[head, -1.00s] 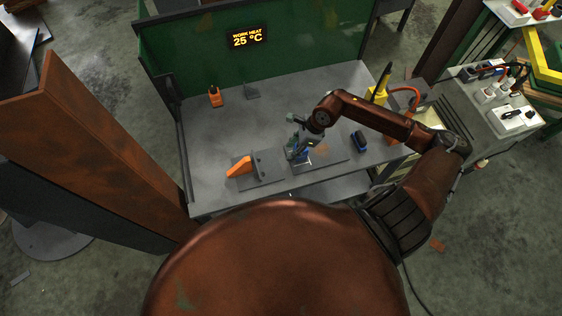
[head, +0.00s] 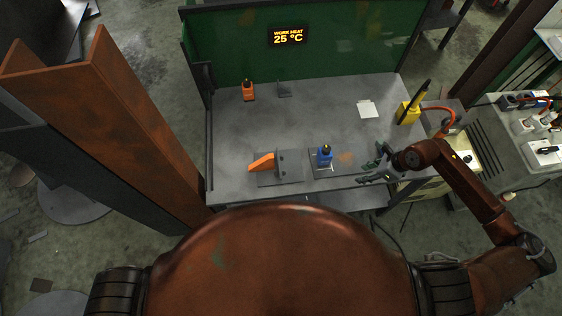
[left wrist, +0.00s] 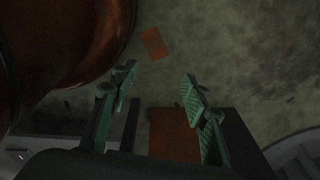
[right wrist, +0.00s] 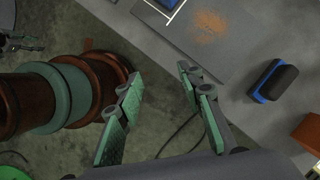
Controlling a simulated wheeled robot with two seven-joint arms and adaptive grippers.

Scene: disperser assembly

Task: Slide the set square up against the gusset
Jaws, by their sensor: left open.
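An orange wedge-shaped piece (head: 262,162), probably the set square, sits at the left on a grey base plate (head: 268,181). A small grey upright with dark spots (head: 281,164), perhaps the gusset, stands at its right; I cannot tell whether they touch. My right gripper (head: 370,166) is open and empty near the bench's front right, well right of both. It also shows open in the right wrist view (right wrist: 158,78). My left gripper (left wrist: 157,78) is open and empty over the floor in the left wrist view, out of the head view.
A blue item with a dark top (head: 325,156) stands on a second plate. An orange item (head: 248,91) and a small grey angled piece (head: 284,89) stand at the back. A black-and-blue block (right wrist: 272,81) lies near my right gripper. The bench (head: 320,110) is clear mid-back.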

